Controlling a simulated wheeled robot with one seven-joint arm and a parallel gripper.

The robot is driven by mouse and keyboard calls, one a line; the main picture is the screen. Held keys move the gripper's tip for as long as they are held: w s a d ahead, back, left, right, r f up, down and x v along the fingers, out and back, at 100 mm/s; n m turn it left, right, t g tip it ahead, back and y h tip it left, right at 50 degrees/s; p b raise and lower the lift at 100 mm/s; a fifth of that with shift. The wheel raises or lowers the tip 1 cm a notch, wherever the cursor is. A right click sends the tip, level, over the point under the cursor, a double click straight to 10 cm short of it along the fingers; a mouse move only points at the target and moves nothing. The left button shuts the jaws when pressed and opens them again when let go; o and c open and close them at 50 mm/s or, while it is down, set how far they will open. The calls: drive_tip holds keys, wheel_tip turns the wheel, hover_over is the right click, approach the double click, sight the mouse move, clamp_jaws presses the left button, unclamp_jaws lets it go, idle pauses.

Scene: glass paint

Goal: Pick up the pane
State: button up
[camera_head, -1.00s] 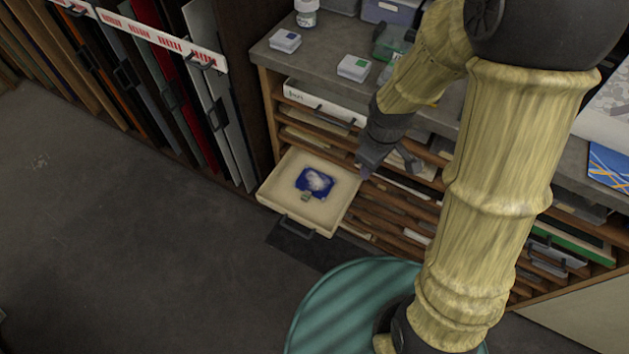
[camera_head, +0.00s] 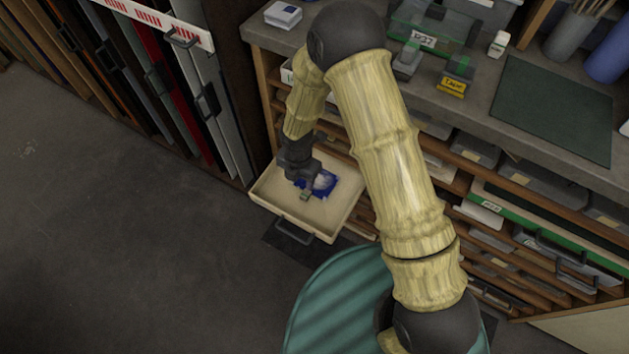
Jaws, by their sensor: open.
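The pane (camera_head: 327,183) is a small dark-blue square with a whitish patch. It lies in the pulled-out cream drawer (camera_head: 268,191) at the front of the cabinet. A small grey-green piece (camera_head: 305,195) sits at its near edge; I cannot tell if it is fixed to the pane. My gripper (camera_head: 299,180) points down over the drawer at the pane's left side and hides part of it. It is open and nothing shows held in it. I cannot tell whether the fingers touch the pane.
The drawer has raised walls and a dark handle (camera_head: 294,232) in front. The worktop (camera_head: 480,105) above holds boxes, a green mat (camera_head: 552,108) and a cup of brushes (camera_head: 572,32). Upright sheets in a rack (camera_head: 165,95) stand at left. The floor at left (camera_head: 110,250) is clear.

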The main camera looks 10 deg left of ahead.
hover_over(304, 196)
drive_tip(key=s, duration=0.1)
drive_tip(key=f, duration=0.6)
drive_tip(key=shift+s+a+f, duration=0.1)
drive_tip(key=shift+a+f, duration=0.1)
drive_tip(key=shift+f, duration=0.2)
drive_tip(key=shift+f, duration=0.1)
drive_tip(key=f, duration=0.2)
drive_tip(key=w+f, duration=0.1)
drive_tip(key=f, duration=0.2)
drive_tip(key=shift+w+d+b, duration=0.1)
drive_tip(key=shift+d+b, duration=0.1)
drive_tip(key=shift+b, duration=0.15)
clamp_jaws()
